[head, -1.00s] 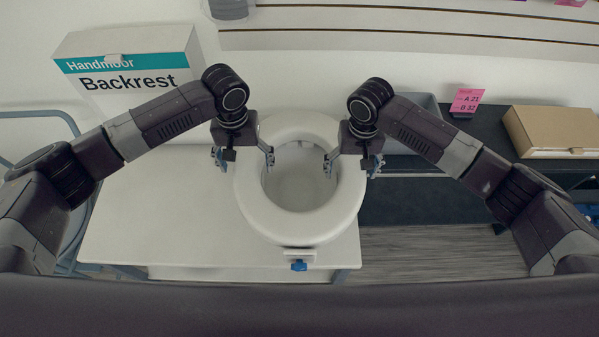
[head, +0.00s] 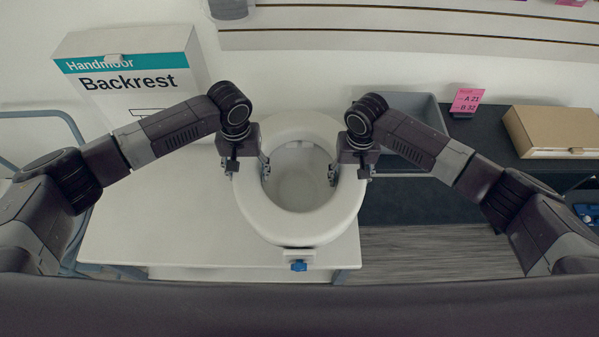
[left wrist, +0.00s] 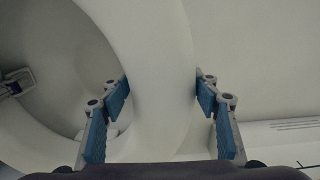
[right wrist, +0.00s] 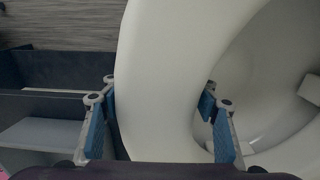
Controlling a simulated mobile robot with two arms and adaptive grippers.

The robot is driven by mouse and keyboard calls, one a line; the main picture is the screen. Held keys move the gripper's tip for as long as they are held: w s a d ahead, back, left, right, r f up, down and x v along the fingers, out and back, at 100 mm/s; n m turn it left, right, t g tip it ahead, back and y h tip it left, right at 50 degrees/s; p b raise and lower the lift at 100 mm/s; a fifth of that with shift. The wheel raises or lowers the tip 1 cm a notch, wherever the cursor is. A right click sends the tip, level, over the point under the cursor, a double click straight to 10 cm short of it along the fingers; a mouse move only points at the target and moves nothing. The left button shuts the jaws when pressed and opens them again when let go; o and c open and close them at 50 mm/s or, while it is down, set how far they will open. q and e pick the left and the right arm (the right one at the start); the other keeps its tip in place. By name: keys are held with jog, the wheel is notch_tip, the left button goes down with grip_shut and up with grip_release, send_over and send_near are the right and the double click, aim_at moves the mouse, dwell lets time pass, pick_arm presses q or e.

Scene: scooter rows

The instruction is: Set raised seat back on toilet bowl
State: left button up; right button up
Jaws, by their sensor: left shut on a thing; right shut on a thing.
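In the left wrist view the blue-padded fingers (left wrist: 162,92) straddle the ring wall. In the right wrist view the fingers (right wrist: 160,95) do the same.
The white table (head: 160,220) has free room left of the seat. A Handmoor Backrest box (head: 130,75) stands at the back left. On the right are a dark bench (head: 420,200), a grey bin (head: 415,110), a pink sign (head: 467,101) and a cardboard box (head: 555,130).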

aim_at(247, 167)
pick_arm(q)
grip_shut()
pick_arm(e)
grip_shut()
pick_arm(q)
jog(key=shift+w+r, duration=0.1)
jog(key=shift+r, duration=0.1)
pick_arm(e)
jog(key=shift+w+r, duration=0.1)
jog(key=shift+r, duration=0.1)
